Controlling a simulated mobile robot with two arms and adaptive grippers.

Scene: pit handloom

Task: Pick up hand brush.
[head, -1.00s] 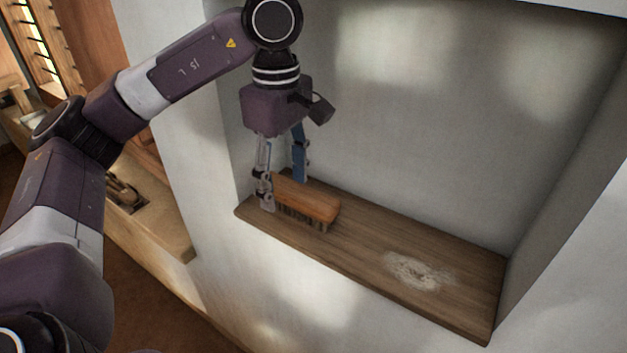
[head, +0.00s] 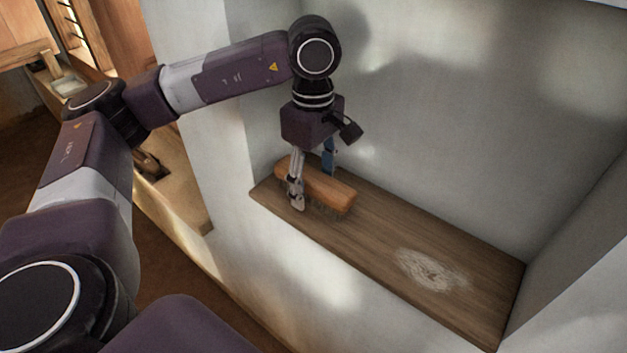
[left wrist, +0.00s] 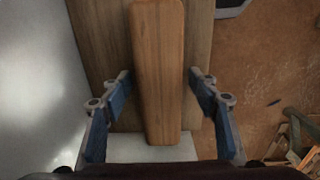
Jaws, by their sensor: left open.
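The hand brush (head: 330,191) lies bristles down on the wooden shelf at its left end. It has an orange-brown wooden back and dark bristles. My left gripper (head: 312,187) points down over the brush, with one finger on its near side and the other on its far side. In the left wrist view the brush (left wrist: 159,70) runs lengthwise between the two blue-padded fingers of the open left gripper (left wrist: 160,95), with a gap on each side. My right gripper is not in view.
The wooden shelf (head: 390,238) sits in a white wall niche. A pale dusty patch (head: 432,269) lies on its right part. The niche's back wall (head: 450,120) rises close behind the gripper. The shelf's middle is clear.

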